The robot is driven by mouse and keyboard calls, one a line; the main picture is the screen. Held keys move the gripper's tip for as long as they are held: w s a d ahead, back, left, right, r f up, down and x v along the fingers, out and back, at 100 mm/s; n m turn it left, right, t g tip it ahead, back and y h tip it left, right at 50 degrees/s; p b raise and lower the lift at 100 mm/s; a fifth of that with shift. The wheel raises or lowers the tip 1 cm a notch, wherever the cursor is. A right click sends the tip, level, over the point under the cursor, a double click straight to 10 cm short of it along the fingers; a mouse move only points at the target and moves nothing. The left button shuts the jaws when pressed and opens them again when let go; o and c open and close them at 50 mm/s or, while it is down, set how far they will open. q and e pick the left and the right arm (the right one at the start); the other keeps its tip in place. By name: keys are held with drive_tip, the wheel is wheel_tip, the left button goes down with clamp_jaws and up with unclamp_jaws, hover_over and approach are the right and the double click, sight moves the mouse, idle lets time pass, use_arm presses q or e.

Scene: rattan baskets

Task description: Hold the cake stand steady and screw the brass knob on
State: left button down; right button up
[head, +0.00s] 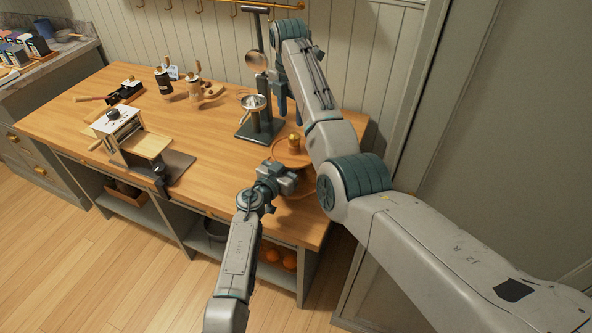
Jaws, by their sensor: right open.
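The wooden cake stand (281,150) stands near the right end of the worktop, with round tiers partly hidden by my arms. The brass knob (294,139) is at the top of its middle. I cannot tell how far it is screwed on. My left gripper (284,180) is at the stand's front left side, by the post between the tiers. Its fingertips are too hidden to tell whether they hold the stand. My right gripper (279,100) points down, open and empty, above and behind the knob in the picture, apart from it.
A dark press stand (258,128) with a metal cup stands just left of the cake stand. A pasta machine (120,128) is clamped at the worktop's front edge. Mills (163,82) stand at the back left. The middle of the wooden worktop (205,135) is clear. Orange fruit (272,255) lies on the shelf below.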

sight(291, 136)
use_arm(q)
drive_tip(key=shift+w+r, duration=0.1)
drive_tip(key=shift+r, duration=0.05)
use_arm(e)
drive_tip(key=shift+s+f, duration=0.1)
drive_tip(key=shift+f, duration=4.25)
use_arm(q)
drive_tip(key=shift+d, duration=0.1)
use_arm(e)
drive_tip(key=c, duration=0.9)
drive_tip(key=shift+a+r, duration=0.1)
drive_tip(key=shift+c, duration=0.5)
drive_tip(key=o, duration=1.1)
drive_tip(key=shift+a, duration=0.1)
drive_tip(key=shift+r, duration=0.15)
drive_tip(key=shift+r, duration=2.25)
drive_tip(key=o, duration=0.6)
drive_tip(key=shift+c, duration=0.2)
